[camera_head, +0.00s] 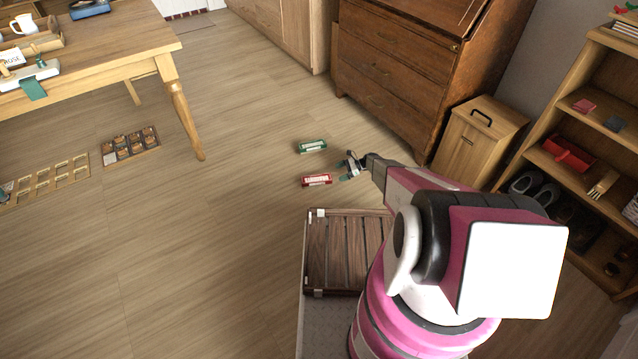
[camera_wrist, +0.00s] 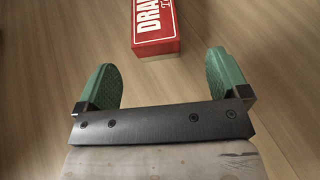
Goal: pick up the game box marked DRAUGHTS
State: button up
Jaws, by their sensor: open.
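The red game box (camera_head: 317,180) lies on the wooden floor in the head view, with a white label too small to read there. In the wrist view the red box (camera_wrist: 156,38) shows the white letters "DRA", and its far part is cut off by the top edge. My gripper (camera_head: 346,168) is just to the right of the red box. In the wrist view my gripper (camera_wrist: 163,75) is open and empty, with green pads apart. The box's near end lies between and slightly beyond the fingertips, apart from both.
A green box (camera_head: 312,146) lies on the floor beyond the red one. A wooden dresser (camera_head: 390,60) and a small cabinet (camera_head: 480,135) stand beyond my gripper. A table (camera_head: 110,45) is at the left, with trays on the floor (camera_head: 130,146) below. Floor left of the boxes is clear.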

aim_at(330, 176)
jog(key=x, duration=0.9)
jog(key=shift+s, duration=0.35)
jog(key=c, duration=1.3)
jog(key=shift+o, duration=0.2)
jog(key=shift+r, duration=0.1)
